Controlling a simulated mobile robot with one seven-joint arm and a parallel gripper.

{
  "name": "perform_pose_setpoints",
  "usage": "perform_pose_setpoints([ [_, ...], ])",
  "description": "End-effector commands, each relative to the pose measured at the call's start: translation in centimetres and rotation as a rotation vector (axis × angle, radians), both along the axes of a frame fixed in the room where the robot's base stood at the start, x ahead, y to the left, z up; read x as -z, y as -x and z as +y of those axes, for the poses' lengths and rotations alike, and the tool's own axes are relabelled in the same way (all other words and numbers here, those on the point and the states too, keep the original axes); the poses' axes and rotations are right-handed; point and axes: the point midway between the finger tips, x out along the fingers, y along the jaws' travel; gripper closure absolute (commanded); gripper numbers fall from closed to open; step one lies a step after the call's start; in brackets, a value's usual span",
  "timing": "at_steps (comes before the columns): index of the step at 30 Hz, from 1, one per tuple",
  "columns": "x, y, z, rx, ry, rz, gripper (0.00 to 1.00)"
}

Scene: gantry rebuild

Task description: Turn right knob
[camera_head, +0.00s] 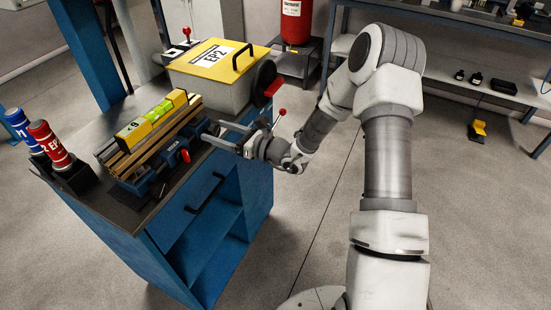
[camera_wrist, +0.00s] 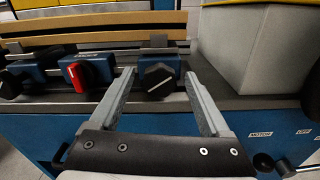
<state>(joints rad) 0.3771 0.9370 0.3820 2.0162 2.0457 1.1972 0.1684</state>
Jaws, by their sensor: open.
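The right knob (camera_wrist: 158,82) is black with a white line across its face, which slants up to the right in the wrist view. It sits on the front of a blue fixture (camera_wrist: 104,72) topped with wooden slats. My gripper (camera_wrist: 160,74) is open, its two grey fingers pointing at the fixture, one on each side of the right knob with gaps between. In the head view my gripper (camera_head: 206,132) is at the fixture's right end, and I cannot make out the right knob there. A red-marked knob (camera_wrist: 77,76) is left of it, with another black knob (camera_wrist: 9,86) further left.
A grey box (camera_head: 212,88) with a yellow lid stands close right of the fixture. A yellow spirit level (camera_head: 152,119) lies on the slats. Red and blue cylinders (camera_head: 48,144) stand at the bench's left. The floor (camera_head: 300,210) right of the bench is clear.

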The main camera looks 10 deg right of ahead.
Motion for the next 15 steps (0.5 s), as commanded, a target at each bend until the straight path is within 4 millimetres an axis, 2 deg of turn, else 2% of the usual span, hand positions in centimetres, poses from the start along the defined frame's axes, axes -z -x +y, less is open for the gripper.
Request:
perform_pose_setpoints([
  [3, 0.3, 0.2, -0.1, 0.001, 0.083, -0.106, 0.19],
  [15, -0.1, 5.3, -6.8, 0.004, 0.074, -0.093, 0.19],
])
